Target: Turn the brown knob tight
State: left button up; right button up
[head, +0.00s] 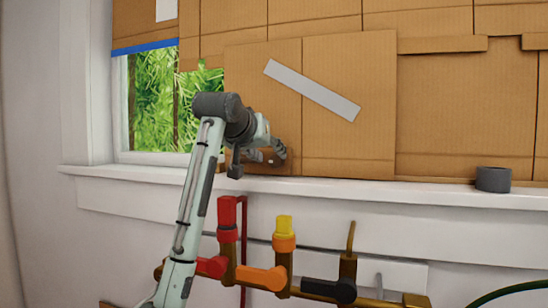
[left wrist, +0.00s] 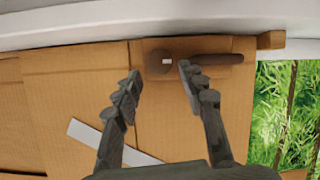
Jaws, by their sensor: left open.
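My left gripper (left wrist: 159,72) is open and empty, with one fingertip on each side of the knob in the picture. I cannot tell whether the fingers touch it. In the head view my left gripper (head: 257,163) is just above the window sill, and it mostly hides the knob. My right gripper is in neither view.
A white sill (head: 400,192) runs below the cardboard (head: 350,90), with a grey tape roll (head: 493,179) on its right part. Below it are brown pipes with red (head: 227,212), yellow (head: 285,226) and black (head: 325,289) fittings. A window (head: 150,100) is at left.

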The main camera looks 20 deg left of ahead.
aim_at(275, 159)
pick_arm(q)
jog(key=shift+x, duration=2.3)
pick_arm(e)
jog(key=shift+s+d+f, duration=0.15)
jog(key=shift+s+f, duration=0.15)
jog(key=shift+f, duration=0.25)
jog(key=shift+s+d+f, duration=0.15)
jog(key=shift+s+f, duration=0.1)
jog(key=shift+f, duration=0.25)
pick_arm(q)
jog(key=shift+s, duration=0.1)
jog(key=shift+c, duration=0.6)
jog(key=c, duration=0.8)
